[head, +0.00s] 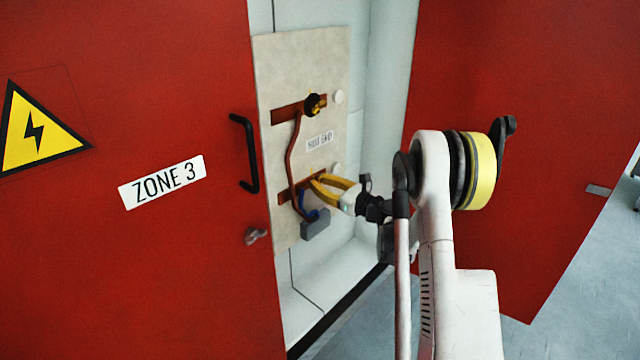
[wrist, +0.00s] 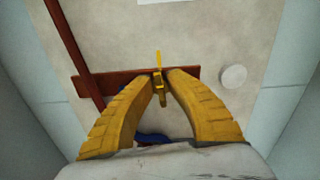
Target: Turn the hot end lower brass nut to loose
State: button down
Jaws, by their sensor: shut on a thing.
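The hot end plate (head: 300,70) is a pale panel inside the open red cabinet, with a HOT END label (head: 320,140). The lower brass nut (wrist: 158,58) sits on the lower copper bar (wrist: 108,85); its upper wing and middle show in the wrist view. My gripper (head: 316,184) has its yellow fingers closed around the nut, one on each side, also seen in the wrist view (wrist: 163,78). In the head view the fingers hide the lower nut.
A red-brown conductor (head: 291,155) runs between the bars left of my fingers. A blue cable (head: 308,212) and grey block (head: 316,225) hang below. A white round stud (wrist: 233,77) is to the right. The red doors (head: 160,270) stand either side of the opening.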

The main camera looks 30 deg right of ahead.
jog(key=n, duration=0.6)
jog(key=shift+a, duration=0.1)
jog(key=n, duration=0.6)
jog(key=shift+a+f, duration=0.1)
jog(key=shift+f, duration=0.05)
jog(key=n, duration=0.5)
jog(key=shift+f+n, duration=0.1)
jog(key=shift+n, duration=0.3)
jog(key=n, duration=0.4)
jog(key=shift+f+n, duration=0.1)
jog(key=shift+n, duration=0.3)
jog(key=c, duration=1.6)
grip_release()
